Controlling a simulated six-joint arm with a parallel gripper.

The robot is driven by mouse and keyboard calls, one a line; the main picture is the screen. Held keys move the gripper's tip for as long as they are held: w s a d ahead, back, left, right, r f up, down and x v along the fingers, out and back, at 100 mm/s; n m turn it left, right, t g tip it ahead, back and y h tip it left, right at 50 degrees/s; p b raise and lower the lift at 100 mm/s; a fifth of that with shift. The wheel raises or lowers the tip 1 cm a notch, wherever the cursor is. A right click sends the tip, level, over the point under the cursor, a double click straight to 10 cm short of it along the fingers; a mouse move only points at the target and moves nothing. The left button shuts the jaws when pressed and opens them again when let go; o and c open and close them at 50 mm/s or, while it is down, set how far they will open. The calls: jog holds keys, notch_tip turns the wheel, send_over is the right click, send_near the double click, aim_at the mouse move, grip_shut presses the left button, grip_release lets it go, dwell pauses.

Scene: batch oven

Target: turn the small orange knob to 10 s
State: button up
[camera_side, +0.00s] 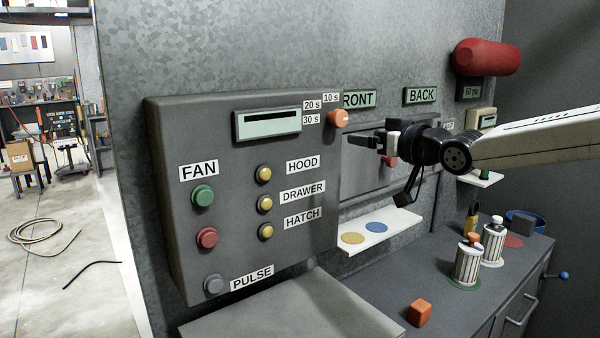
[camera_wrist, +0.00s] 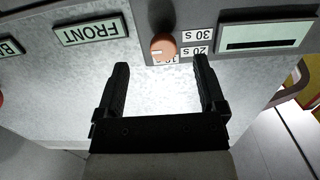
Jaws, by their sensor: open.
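The small orange knob (camera_side: 338,118) is on the upper right corner of the grey control panel, beside the labels 10 s (camera_side: 331,98), 20 s (camera_side: 312,105) and 30 s (camera_side: 311,119). In the wrist view, which is upside down, the knob (camera_wrist: 163,46) has a pale mark toward its left side; I cannot tell its exact setting. My gripper (camera_side: 368,143) is open and empty, to the right of and a little below the knob in the side view. In the wrist view the knob appears between and just beyond the fingertips (camera_wrist: 161,62), apart from them.
The display (camera_side: 267,122) is left of the knob. FRONT (camera_side: 359,99) and BACK (camera_side: 420,96) signs are on the wall. A white shelf (camera_side: 380,238) with yellow and blue discs is below my gripper. An orange cube (camera_side: 419,313) and striped canisters (camera_side: 467,265) stand on the counter.

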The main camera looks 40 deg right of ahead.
aim_at(342, 119)
notch_tip(342, 119, up, 2)
jog(key=shift+r+t, duration=0.15)
jog(key=shift+t, duration=0.25)
jog(key=shift+w, duration=3.85)
grip_shut()
